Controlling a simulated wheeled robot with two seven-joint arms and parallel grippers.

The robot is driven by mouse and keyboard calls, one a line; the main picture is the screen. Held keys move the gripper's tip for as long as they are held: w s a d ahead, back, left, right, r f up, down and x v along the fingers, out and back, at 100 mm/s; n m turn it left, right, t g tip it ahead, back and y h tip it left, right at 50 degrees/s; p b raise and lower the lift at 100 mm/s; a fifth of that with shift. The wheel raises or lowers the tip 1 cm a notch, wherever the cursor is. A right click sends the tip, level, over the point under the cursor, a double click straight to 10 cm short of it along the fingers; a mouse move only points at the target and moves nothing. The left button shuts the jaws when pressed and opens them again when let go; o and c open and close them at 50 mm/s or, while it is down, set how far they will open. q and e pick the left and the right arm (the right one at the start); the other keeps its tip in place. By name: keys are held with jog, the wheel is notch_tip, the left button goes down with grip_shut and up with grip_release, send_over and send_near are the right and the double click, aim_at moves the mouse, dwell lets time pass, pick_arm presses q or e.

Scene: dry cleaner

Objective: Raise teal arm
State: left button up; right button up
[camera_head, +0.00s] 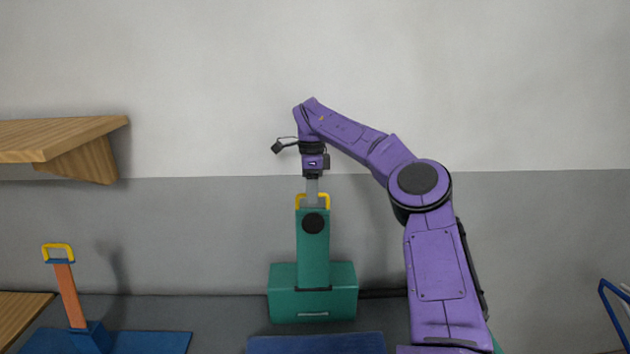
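The teal arm (313,256) stands upright on a teal base box (281,297) in the middle of the view. It has a black round knob (313,223) near its top and a yellow handle (326,200) at its upper end. My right gripper (312,194) points straight down at this handle from my purple arm. Its grey finger covers the middle of the handle, with yellow showing on both sides. Only one finger face shows, so whether it is closed on the handle cannot be told. My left gripper is out of view.
An orange arm (69,294) with a yellow handle leans slightly on a blue base (93,338) at the lower left. A wooden shelf (60,140) is on the wall at left. A blue frame (612,300) shows at the right edge. A blue panel (316,344) is at bottom centre.

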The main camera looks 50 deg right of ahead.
notch_tip(320, 180, up, 10)
jog(key=shift+s+d+f, duration=0.15)
jog(key=shift+s+f, duration=0.1)
jog(key=shift+s, duration=0.2)
jog(key=shift+s+r, duration=0.15)
jog(key=shift+s, duration=0.1)
jog(key=shift+w, duration=0.2)
